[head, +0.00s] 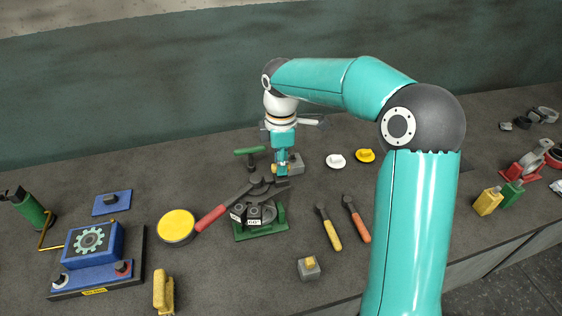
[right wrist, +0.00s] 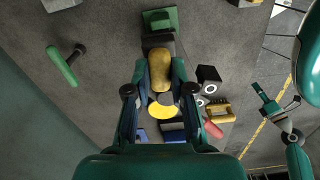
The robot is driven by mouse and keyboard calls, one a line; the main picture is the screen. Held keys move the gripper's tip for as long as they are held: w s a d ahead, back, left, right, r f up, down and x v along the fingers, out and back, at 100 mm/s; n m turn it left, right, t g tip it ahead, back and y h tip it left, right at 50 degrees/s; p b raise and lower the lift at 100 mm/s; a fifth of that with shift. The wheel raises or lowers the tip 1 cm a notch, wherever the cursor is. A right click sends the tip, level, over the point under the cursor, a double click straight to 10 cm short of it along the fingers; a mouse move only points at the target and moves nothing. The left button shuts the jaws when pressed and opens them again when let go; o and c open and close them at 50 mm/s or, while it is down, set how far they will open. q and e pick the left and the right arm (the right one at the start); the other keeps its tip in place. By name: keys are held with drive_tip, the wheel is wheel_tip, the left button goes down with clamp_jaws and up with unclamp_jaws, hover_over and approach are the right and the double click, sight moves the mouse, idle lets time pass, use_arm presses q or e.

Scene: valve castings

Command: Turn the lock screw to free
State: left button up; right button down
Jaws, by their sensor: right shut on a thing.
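My right gripper (head: 282,172) is low over the bench near the back, beside a small grey block (head: 296,163). A dark casting (head: 262,212) sits on a green base (head: 262,233) in front of the gripper, with small white labels whose text is hard to read. My left gripper is not seen in the head view.
A green T-handle (head: 249,151) stands left of the gripper. Another grey block with a yellow top (head: 309,268) is in front. A yellow-lidded tin (head: 177,225) is at left.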

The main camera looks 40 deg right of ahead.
drive_tip(key=shift+f+n, duration=0.1)
drive_tip(key=shift+n, duration=0.5)
drive_tip(key=c, duration=1)
unclamp_jaws()
drive_tip(key=shift+w, duration=0.1)
wheel_tip(320, 180, up, 12)
drive_tip(key=shift+f, duration=0.1)
